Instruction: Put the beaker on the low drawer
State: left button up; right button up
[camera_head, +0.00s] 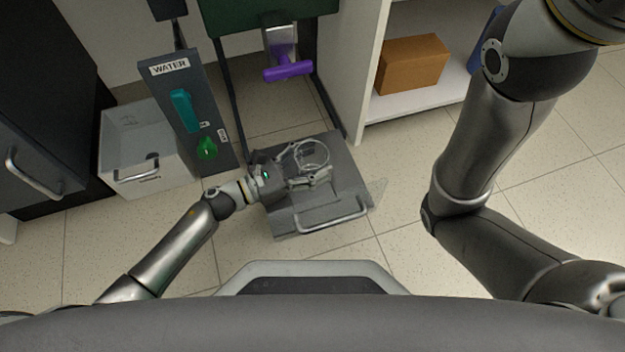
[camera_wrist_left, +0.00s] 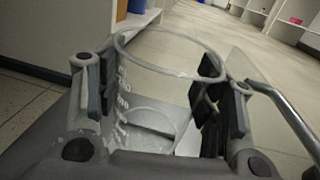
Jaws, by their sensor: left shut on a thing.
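The clear beaker (camera_head: 312,153) is upright between the fingers of my left gripper (camera_head: 308,178), which is shut on it. In the left wrist view the beaker (camera_wrist_left: 165,85) shows its open rim and white markings, with the gripper's dark finger pads (camera_wrist_left: 160,100) on both sides. The low drawer (camera_head: 345,170) is a grey pull-out with a silver handle (camera_head: 332,216), directly under the beaker in the head view. I cannot tell whether the beaker's base touches it. My right gripper is not in view; only my right arm shows.
A grey panel labelled WATER (camera_head: 170,68) with a teal handle (camera_head: 185,110) and a green knob (camera_head: 206,148) stands left of the drawer. A purple lever (camera_head: 288,71) hangs above it. A white bin (camera_head: 130,125) is at left, a shelf with a brown box (camera_head: 412,64) at right.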

aim_at(312, 166)
pick_arm(q)
notch_tip(312, 166, down, 7)
jog(key=b, duration=0.4)
jog(key=shift+r, duration=0.3)
jog(key=o, duration=1.1)
jog(key=shift+f, duration=0.2)
jog(key=shift+c, duration=0.2)
jog(key=shift+r, duration=0.1)
